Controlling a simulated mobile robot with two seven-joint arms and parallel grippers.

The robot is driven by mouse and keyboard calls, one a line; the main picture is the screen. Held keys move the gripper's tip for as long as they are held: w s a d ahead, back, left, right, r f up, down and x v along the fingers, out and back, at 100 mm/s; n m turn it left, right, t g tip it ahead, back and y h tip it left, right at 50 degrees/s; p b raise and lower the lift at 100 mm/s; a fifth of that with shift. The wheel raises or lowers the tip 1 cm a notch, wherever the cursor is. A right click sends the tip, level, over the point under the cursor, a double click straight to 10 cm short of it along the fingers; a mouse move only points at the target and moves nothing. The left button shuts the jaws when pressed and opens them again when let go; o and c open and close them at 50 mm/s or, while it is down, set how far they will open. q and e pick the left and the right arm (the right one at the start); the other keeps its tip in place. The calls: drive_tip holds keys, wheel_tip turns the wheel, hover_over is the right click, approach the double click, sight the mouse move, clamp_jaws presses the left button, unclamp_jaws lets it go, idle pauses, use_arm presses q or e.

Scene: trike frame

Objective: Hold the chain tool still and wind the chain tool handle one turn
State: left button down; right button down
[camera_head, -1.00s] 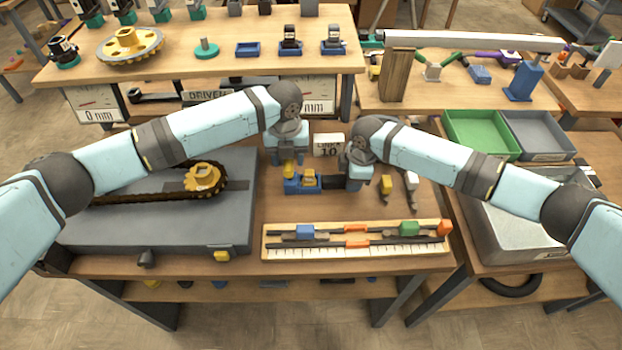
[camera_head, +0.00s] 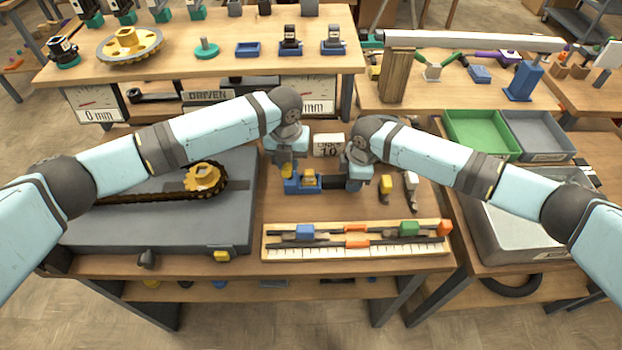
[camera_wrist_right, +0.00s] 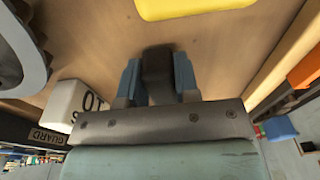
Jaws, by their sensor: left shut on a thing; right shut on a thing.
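The chain tool (camera_head: 303,186) lies on the wooden bench, right of the grey board. It has a blue body with a yellow block in it, and a dark bar runs right from it. My left gripper (camera_head: 285,167) comes down at the body's left end, shut on the small yellow chain tool handle (camera_head: 286,173), which it mostly hides. My right gripper (camera_head: 350,182) is shut on the tool's dark end at the right. In the right wrist view, a dark block (camera_wrist_right: 158,72) sits between the blue fingers of this gripper.
A chain on a yellow-hubbed sprocket (camera_head: 204,178) lies on the grey board (camera_head: 160,228). A white box (camera_head: 329,144) stands behind the tool. Two small tools, one with a yellow end (camera_head: 386,184), lie right of my right gripper.

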use_arm(q)
drive_tip(key=m, duration=0.7)
drive_tip(key=c, duration=0.9)
unclamp_jaws()
drive_tip(key=shift+o, duration=0.2)
drive_tip(key=shift+r, duration=0.15)
